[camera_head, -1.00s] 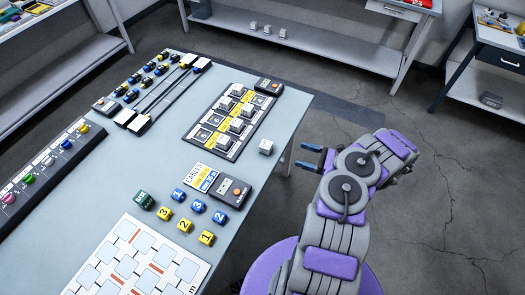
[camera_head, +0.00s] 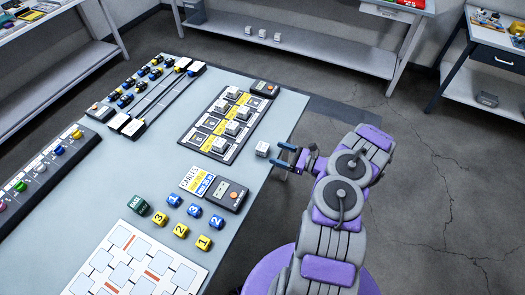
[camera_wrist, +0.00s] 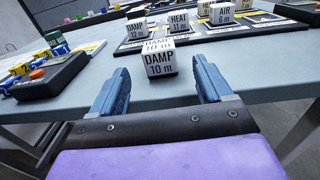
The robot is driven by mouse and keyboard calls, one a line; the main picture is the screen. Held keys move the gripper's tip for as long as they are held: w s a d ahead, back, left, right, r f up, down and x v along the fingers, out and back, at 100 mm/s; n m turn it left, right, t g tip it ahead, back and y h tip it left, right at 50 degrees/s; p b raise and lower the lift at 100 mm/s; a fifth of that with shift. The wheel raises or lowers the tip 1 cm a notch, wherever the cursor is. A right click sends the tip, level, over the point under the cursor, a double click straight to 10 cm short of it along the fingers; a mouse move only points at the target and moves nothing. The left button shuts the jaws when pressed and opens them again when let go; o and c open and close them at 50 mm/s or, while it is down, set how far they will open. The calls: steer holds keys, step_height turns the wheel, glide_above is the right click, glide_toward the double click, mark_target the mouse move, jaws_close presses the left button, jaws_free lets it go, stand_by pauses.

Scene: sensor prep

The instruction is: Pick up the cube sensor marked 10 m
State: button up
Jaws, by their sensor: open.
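The white cube sensor marked 10 m (camera_wrist: 160,62) also reads DAMP on its front in the wrist view. It sits alone on the grey table near its edge, and in the head view it is a small white cube (camera_head: 263,149). My gripper (camera_head: 283,158) is open at the table's right edge, just to the right of the cube. In the wrist view its two blue fingers (camera_wrist: 162,84) point toward the cube, which stands just beyond the tips, between their lines. The fingers do not appear to touch it.
A black board (camera_head: 190,148) holds several similar white cubes, including ones marked DAMP 12 m (camera_wrist: 136,32), HEAT 11 m (camera_wrist: 180,22) and AIR 6 m (camera_wrist: 222,13). A handheld meter (camera_head: 225,194) and several numbered cubes (camera_head: 181,231) lie nearer. Bare table surrounds the 10 m cube.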

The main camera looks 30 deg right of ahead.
mark_target(268, 148)
steer(key=shift+r+b+x, duration=0.15)
steer(key=shift+b+x, duration=0.25)
steer(key=shift+x, duration=1)
steer(key=shift+r+b+x, duration=0.2)
steer(key=shift+b+x, duration=0.2)
steer(key=shift+x, duration=0.95)
steer(key=c, duration=1.1)
steer(key=shift+o, duration=0.2)
steer(key=shift+r, duration=0.1)
